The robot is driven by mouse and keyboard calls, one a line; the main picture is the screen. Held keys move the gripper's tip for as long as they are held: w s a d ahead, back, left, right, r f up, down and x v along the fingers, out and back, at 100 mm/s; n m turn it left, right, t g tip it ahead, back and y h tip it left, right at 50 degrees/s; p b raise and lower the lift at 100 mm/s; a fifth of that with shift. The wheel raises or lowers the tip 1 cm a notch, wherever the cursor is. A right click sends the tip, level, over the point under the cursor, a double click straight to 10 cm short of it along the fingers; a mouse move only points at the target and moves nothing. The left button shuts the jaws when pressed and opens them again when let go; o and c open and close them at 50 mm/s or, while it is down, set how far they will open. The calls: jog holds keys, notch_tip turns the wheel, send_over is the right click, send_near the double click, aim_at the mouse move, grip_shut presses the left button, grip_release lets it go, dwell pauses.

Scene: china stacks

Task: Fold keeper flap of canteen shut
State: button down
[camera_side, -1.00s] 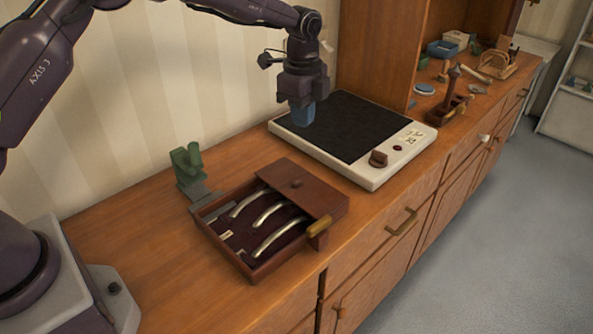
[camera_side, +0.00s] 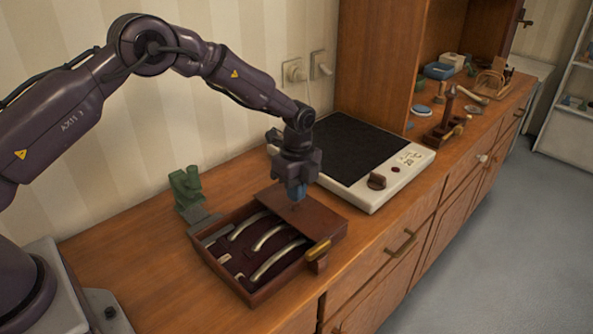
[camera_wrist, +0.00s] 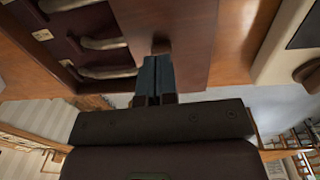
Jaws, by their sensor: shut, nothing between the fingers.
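The canteen (camera_side: 222,268) is a dark wooden box on the sideboard, with curved pale-handled cutlery (camera_side: 268,238) in its lined tray. Its brown lid panel (camera_side: 325,222) covers the right part, leaving the left part uncovered. A brass-coloured flap (camera_side: 318,250), apparently the keeper, sits at the lid's front right edge above a small wooden block. My gripper (camera_side: 297,195) is shut and empty, pointing down just over the lid. In the wrist view its fingertips (camera_wrist: 157,62) are close to the lid's small knob (camera_wrist: 160,46); contact cannot be told. The flap is not clear there.
A hob (camera_side: 395,180) with a pale frame stands behind and right of the canteen. A green stand (camera_side: 187,188) is at the canteen's back left. Small items and a wooden caddy (camera_side: 447,130) lie farther right. The sideboard's front edge is close to the canteen.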

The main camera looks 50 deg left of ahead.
aim_at(295, 204)
jog(key=shift+f, duration=0.65)
jog(key=shift+s+f, duration=0.1)
jog(key=shift+f, duration=0.2)
notch_tip(295, 204, up, 14)
dwell(0.4)
jog(key=shift+r, duration=0.1)
